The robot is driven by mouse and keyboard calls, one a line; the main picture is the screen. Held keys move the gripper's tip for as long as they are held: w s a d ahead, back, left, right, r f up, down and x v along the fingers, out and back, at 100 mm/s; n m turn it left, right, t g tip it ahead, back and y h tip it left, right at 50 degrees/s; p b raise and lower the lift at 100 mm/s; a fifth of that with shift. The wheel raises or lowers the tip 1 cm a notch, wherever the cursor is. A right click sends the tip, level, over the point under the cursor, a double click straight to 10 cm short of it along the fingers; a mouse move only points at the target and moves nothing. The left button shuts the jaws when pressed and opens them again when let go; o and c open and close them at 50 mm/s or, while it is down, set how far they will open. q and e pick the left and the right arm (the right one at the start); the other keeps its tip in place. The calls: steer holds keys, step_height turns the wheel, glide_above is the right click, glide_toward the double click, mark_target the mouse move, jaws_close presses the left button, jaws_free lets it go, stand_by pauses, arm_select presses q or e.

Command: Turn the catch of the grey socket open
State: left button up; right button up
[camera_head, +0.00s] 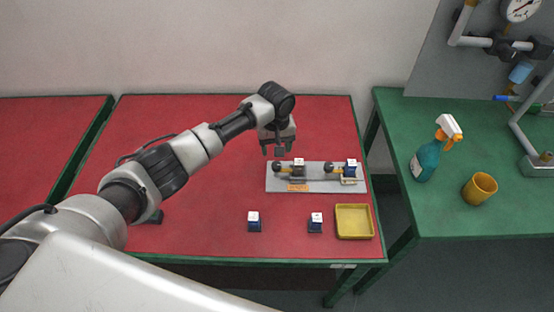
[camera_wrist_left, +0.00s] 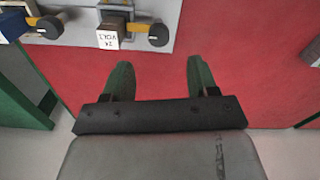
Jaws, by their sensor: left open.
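A grey board (camera_head: 275,184) on the red table carries two sockets with yellow catch levers and dark round knobs. The right socket (camera_head: 348,181) has pale grey parts and a blue block (camera_head: 351,169) in it; its knob (camera_head: 329,168) is on its left. My left gripper (camera_head: 279,150) is open and empty above the board's back left edge.
Two blue blocks (camera_head: 254,222) (camera_head: 315,223) with white tops and a yellow tray (camera_head: 354,235) stand near the front edge. A green table (camera_head: 450,210) at right holds a spray bottle (camera_head: 426,160) and a yellow cup (camera_head: 480,189). The red table's left part is mostly clear.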

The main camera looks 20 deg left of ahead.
mark_target(276, 164)
arm_select(q)
step_height(276, 164, down, 4)
steer(key=shift+r, duration=0.1)
steer(key=f, duration=0.3)
steer(key=shift+w, duration=0.2)
steer(key=shift+f, duration=0.7)
arm_select(e)
steer(key=shift+a, duration=0.3)
arm_select(q)
steer(key=c, duration=0.9)
arm_select(e)
steer(key=shift+s+d, duration=0.15)
steer(key=shift+s, duration=0.15)
